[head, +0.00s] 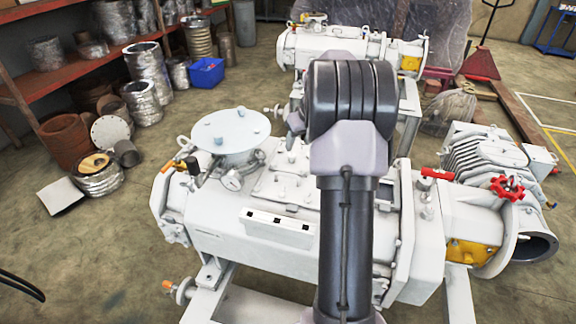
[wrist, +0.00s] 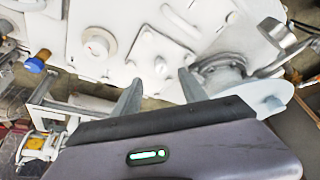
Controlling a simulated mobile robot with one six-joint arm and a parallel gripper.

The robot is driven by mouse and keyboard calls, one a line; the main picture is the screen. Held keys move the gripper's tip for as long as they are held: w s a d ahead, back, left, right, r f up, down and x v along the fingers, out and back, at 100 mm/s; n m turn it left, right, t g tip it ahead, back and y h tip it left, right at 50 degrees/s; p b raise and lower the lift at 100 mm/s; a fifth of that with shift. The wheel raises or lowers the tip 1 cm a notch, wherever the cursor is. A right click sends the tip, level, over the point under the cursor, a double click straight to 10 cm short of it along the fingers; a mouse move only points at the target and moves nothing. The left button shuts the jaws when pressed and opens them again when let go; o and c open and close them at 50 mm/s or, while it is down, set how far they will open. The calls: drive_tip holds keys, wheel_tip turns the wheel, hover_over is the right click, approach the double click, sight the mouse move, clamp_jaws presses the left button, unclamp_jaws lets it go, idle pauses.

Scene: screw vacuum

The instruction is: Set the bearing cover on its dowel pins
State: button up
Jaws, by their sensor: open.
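The white screw vacuum pump (head: 225,240) lies across the head view, with bolted plates (head: 285,178) on its top. My gripper (wrist: 161,77) is open in the wrist view, its two fingers apart with nothing seen between them. Just beyond the fingertips is a square white plate (wrist: 160,52) with small bolt heads. A round white part with a raised centre (wrist: 98,45) lies to its left. I cannot tell for sure which part is the bearing cover, and I make out no dowel pins.
A red valve wheel (head: 507,188) is at the right. Another pump (head: 335,48) stands behind. Shelves (head: 90,35) and metal drums (head: 145,68) line the left. Floor at lower left is mostly clear.

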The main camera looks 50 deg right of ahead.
sight(293, 155)
drive_tip(key=b+x, duration=0.3)
drive_tip(key=x, duration=0.6)
drive_tip(key=shift+w+b, duration=0.2)
drive_tip(key=shift+b, duration=0.1)
drive_tip(key=shift+s+r, duration=0.1)
drive_tip(key=shift+r, duration=0.05)
drive_tip(key=shift+c, duration=0.4)
clamp_jaws()
